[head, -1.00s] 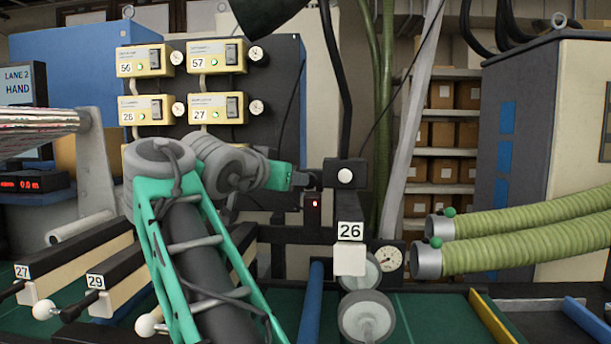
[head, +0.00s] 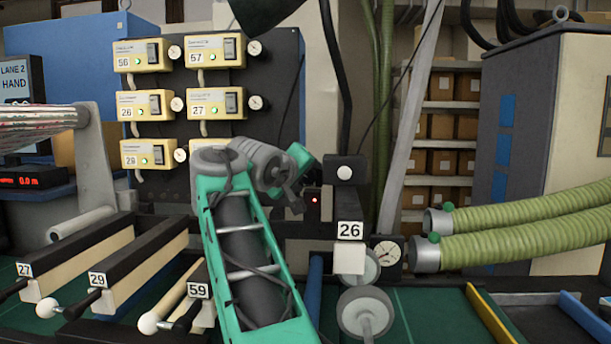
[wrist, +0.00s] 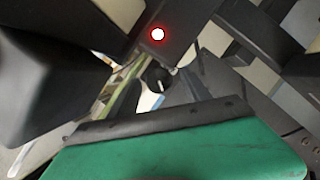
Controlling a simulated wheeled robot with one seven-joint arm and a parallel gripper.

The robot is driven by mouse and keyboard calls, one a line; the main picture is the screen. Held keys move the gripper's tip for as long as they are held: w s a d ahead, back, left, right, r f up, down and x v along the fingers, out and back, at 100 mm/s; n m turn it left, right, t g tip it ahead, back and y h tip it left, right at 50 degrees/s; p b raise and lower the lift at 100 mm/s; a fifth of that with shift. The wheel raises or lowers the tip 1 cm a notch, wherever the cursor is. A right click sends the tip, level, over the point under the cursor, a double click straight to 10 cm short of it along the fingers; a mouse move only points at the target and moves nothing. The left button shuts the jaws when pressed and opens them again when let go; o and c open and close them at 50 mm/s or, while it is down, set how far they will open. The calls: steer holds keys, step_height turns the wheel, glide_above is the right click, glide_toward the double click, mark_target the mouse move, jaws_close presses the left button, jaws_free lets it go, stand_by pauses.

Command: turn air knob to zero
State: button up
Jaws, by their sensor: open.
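No part is plainly labelled as the air knob. A round white-faced gauge (head: 387,252) sits on a dark plate right of the white block under label 26. In the wrist view a small dark rounded part with a light mark, possibly a knob (wrist: 155,79), shows just beyond the green edge; I cannot tell what it is.
A dark post carries a box with a white button (head: 345,174). Label 26 (head: 349,230) stands above grey rollers (head: 365,312). Green hoses (head: 530,230) come in from the right. Numbered yellow switch boxes (head: 210,103) hang on the left panel. Levers (head: 150,322) stand at lower left.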

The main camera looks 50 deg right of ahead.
steer(key=shift+c, duration=0.3)
jaws_close()
steer(key=shift+r, duration=0.1)
